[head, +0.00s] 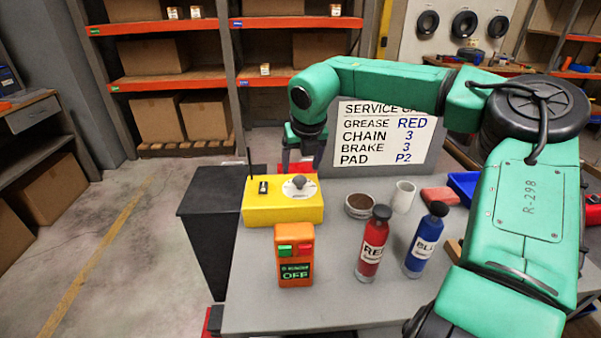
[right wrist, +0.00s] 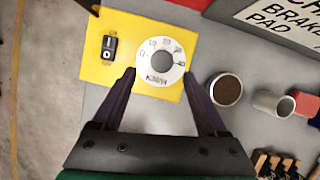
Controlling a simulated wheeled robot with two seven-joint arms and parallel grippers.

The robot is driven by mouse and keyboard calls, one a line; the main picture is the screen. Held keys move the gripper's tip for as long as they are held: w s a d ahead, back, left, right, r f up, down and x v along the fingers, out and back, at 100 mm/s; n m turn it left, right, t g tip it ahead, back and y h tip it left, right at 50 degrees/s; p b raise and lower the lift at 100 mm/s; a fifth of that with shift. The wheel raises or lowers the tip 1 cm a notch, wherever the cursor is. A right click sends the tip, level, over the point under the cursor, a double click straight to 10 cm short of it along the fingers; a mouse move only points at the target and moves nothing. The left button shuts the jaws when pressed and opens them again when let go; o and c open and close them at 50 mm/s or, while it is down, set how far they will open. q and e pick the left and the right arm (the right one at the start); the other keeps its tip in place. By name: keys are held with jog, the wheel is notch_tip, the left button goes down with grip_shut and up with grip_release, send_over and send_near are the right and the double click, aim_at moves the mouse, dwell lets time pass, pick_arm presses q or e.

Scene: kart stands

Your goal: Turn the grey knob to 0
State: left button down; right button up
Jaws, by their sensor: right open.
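The yellow box (head: 262,212) stands on the grey table, with a white dial plate around the grey knob (head: 299,182). In the right wrist view the round grey knob (right wrist: 162,63) sits at the middle of the dial, whose printed marks run from 0 at left to 40 at right. I cannot make out a pointer on the knob. My right gripper (head: 299,165) is over the back of the box. In its wrist view the right gripper (right wrist: 161,73) is open, with its fingertips either side of the dial and nothing between them held. My left gripper is not in view.
A black switch (right wrist: 109,47) is on the box left of the dial. An orange OFF box (head: 294,258), red bottle (head: 372,245), blue bottle (head: 426,240), brown-filled cup (head: 359,206) and white cup (head: 404,196) stand nearby. A service sign (head: 385,135) stands behind.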

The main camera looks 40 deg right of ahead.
aim_at(300, 179)
jog(key=x, duration=0.4)
jog(key=shift+d, duration=0.4)
jog(key=shift+w+f, duration=0.1)
jog(key=shift+f, duration=0.3)
jog(key=shift+a+f, duration=0.15)
jog(key=shift+w, duration=0.1)
grip_shut()
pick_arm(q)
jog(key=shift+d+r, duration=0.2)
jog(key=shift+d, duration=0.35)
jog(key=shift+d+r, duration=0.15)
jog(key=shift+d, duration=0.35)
